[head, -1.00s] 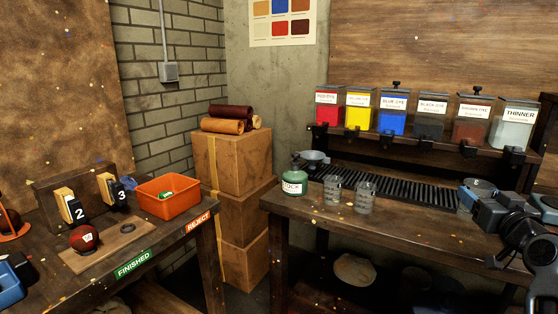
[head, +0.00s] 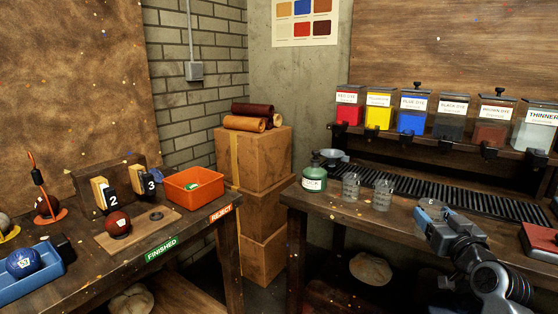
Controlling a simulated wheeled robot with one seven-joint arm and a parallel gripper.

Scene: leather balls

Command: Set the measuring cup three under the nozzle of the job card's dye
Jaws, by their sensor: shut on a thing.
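Two clear measuring cups, one (head: 351,187) left of the other (head: 383,194), stand upright on the right bench (head: 335,222); I cannot read their numbers. My gripper (head: 428,210) is right of them, shut on a measuring cup that its fingers and my arm almost wholly hide. Dye tanks stand on the shelf above: red (head: 347,114), yellow (head: 378,116), blue (head: 412,121), black (head: 449,127), brown (head: 492,132), and thinner (head: 536,139) at far right. Dark nozzles (head: 375,134) sit below their fronts, above a ribbed black rack (head: 440,194). I cannot make out a readable job card.
A green bottle (head: 313,180) and a grey funnel-like bowl (head: 334,157) stand at the bench's left end. Stacked boxes (head: 252,160) fill the gap between benches. The left bench holds an orange bin (head: 194,203), a red ball (head: 117,223) and a blue tray (head: 30,283).

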